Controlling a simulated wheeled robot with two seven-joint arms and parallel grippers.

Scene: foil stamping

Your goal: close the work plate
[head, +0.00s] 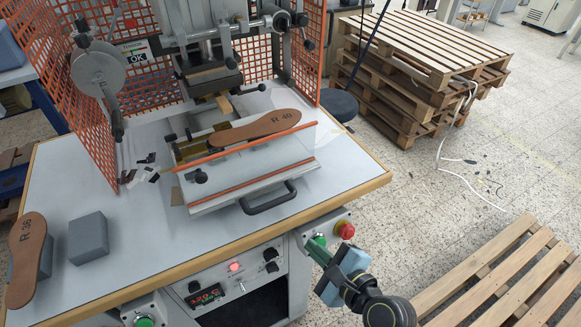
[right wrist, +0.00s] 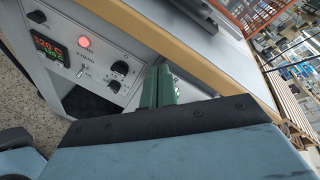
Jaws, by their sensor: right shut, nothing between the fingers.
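The work plate (head: 228,191) is a pale slab with orange strips and a black handle (head: 268,200) at its front. It sticks out from under the press toward the table's front edge. A brown insole marked R 40 (head: 256,129) lies on it. My right gripper (head: 318,247) has green fingers, which are shut and empty. It is below and to the right of the handle, apart from it, by the table's front edge near the control buttons. Its fingers also show in the right wrist view (right wrist: 158,88). My left gripper is not in view.
The press head (head: 210,72) stands above the back of the plate, between orange mesh guards (head: 303,40). A red button (head: 345,230) is close to my right gripper. A grey block (head: 88,238) and an R 38 insole (head: 27,258) are at the left. Pallets (head: 425,55) stand at right.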

